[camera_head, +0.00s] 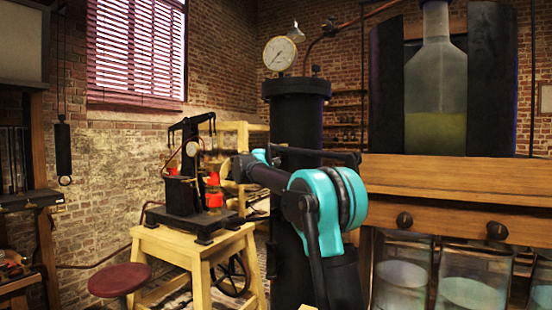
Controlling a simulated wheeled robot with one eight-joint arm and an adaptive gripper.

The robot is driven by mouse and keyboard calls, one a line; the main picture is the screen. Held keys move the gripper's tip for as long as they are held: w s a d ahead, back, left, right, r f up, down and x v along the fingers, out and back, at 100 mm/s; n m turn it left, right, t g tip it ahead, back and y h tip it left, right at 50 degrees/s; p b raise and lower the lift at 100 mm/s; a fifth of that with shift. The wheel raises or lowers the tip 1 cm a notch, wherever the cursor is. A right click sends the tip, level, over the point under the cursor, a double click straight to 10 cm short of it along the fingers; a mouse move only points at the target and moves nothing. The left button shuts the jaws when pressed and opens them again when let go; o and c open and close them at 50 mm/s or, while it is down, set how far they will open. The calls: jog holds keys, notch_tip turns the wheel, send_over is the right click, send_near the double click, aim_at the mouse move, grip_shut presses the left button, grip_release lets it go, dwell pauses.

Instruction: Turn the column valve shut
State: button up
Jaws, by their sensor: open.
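The column (297,120) is a tall black cylinder with a wide flanged top, standing upright in the middle. A thin dark bar (318,153) runs sideways across it just above my arm; I cannot tell whether this is the valve's handle. My arm, teal and black, crosses in front of the column and reaches left. My arm hides the column's middle.
A round gauge (280,54) sits above the column. A dark machine (185,190) stands on a wooden stand (194,246) at left, beside a red stool (120,280). At right, a wooden cabinet (460,178) bears a large bottle (436,95), with glass jars (400,275) below.

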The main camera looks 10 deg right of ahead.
jog(key=v, duration=1.2)
jog(key=shift+f, duration=0.1)
